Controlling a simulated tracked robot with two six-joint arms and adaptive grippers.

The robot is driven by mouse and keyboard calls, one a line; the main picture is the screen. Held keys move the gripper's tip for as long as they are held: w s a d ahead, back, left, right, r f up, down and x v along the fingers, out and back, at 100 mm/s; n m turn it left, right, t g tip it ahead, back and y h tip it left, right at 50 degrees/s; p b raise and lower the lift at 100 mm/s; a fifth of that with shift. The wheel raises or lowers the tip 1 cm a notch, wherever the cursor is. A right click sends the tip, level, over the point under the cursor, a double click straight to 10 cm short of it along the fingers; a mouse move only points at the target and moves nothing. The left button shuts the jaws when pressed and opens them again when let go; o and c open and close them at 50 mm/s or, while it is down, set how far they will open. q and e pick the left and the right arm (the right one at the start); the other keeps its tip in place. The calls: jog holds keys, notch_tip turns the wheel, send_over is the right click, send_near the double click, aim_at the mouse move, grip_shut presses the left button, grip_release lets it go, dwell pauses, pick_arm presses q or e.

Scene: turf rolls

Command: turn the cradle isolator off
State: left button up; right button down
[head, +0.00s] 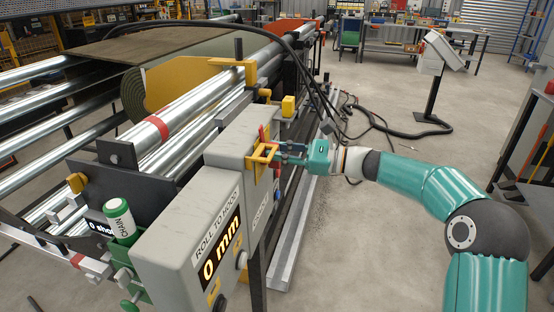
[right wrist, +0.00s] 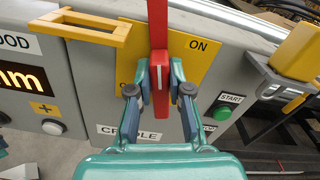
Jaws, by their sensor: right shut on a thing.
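The cradle isolator is a red lever (right wrist: 158,72) with a white line on a yellow plate (right wrist: 190,60). The lever stands upright in the right wrist view, with the word ON to its right. A partly hidden label below reads like CRADLE. My right gripper (right wrist: 160,88) is shut on the lever, a finger on each side. In the head view my right gripper (head: 279,153) reaches the side of the grey control box (head: 232,135) from the right. My left gripper is not in view.
A yellow bracket (right wrist: 92,33) sticks out left of the lever. A green START button (right wrist: 222,113) is to its right, beside a yellow-headed part (right wrist: 300,50). The display (head: 221,248) reads 0 mm. Black cables (head: 400,134) lie on the floor behind my arm.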

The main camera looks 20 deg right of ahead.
jog(key=shift+s+a+f+n+b, duration=0.15)
jog(key=shift+f+n+b, duration=0.2)
jog(key=shift+n+b, duration=2.15)
jog(key=shift+s+a+f+n+b, duration=0.1)
jog(key=shift+s+f+n+b, duration=0.2)
jog(key=shift+n+b, duration=2.25)
jog(key=shift+s+a+f+n+b, duration=0.1)
jog(key=shift+f+n+b, duration=0.3)
jog(key=shift+n+b, duration=2.1)
jog(key=c, duration=1.1)
grip_release()
jog(key=v, duration=1.2)
